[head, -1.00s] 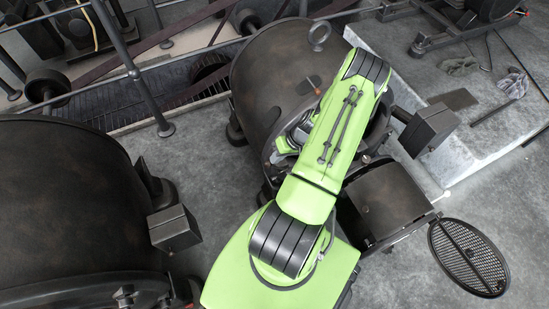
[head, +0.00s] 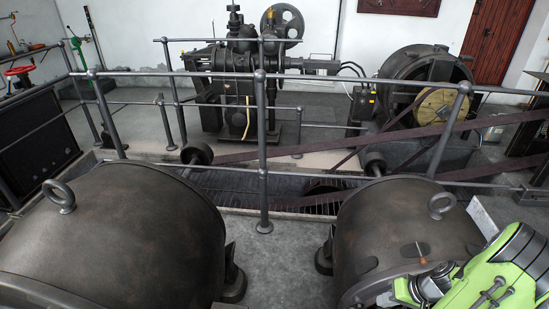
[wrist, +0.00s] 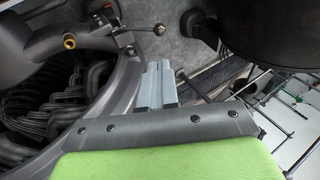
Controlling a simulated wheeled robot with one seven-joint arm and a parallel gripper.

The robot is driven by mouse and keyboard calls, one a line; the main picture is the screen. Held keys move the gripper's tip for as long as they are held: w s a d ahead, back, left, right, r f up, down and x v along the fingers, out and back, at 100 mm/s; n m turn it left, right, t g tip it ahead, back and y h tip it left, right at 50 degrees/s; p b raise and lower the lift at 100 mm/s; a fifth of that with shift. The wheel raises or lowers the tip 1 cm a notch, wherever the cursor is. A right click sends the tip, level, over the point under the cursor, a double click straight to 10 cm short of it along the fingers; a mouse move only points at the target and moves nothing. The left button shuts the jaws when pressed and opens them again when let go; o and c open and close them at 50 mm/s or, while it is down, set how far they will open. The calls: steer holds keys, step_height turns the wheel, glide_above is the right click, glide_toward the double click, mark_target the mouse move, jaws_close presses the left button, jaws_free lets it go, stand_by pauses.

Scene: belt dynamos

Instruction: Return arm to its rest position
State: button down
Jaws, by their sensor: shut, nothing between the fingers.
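My gripper (wrist: 157,85) shows in the wrist view as two grey fingers closed together with nothing between them. It points away from my green wrist link, beside the open end of a dynamo (wrist: 65,90) with dark coils inside. In the head view only part of my green arm shows, at the lower right corner, in front of the right dynamo (head: 395,225).
A second large dynamo (head: 115,225) stands at the lower left, with a strip of concrete floor (head: 275,265) between the two. A metal railing (head: 263,150) and belts (head: 400,155) lie behind them. A steam engine (head: 240,90) and a large wheel (head: 425,95) stand farther back.

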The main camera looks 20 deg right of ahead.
steer(key=w+a+r+n+g+h+p, duration=0.1)
steer(key=w+a+r, duration=0.2)
steer(key=a+r, duration=0.35)
steer(key=w+a+r+n+g+h+p, duration=0.1)
steer(key=w+a+r+n, duration=0.15)
steer(key=r, duration=0.65)
steer(key=w+a+r+n+h+p, duration=0.1)
steer(key=w+a+r, duration=0.2)
steer(key=a+r, duration=0.35)
steer(key=s+a+r+n+t+p, duration=0.1)
steer(key=s+a+r+p, duration=0.1)
steer(key=s+a+r, duration=0.3)
steer(key=s+a+r+n+t+p, duration=0.1)
steer(key=s+a+r+t, duration=0.1)
steer(key=s+a+r, duration=0.4)
steer(key=a+r, duration=0.4)
steer(key=shift+r+p, duration=0.35)
steer(key=shift+w, duration=0.1)
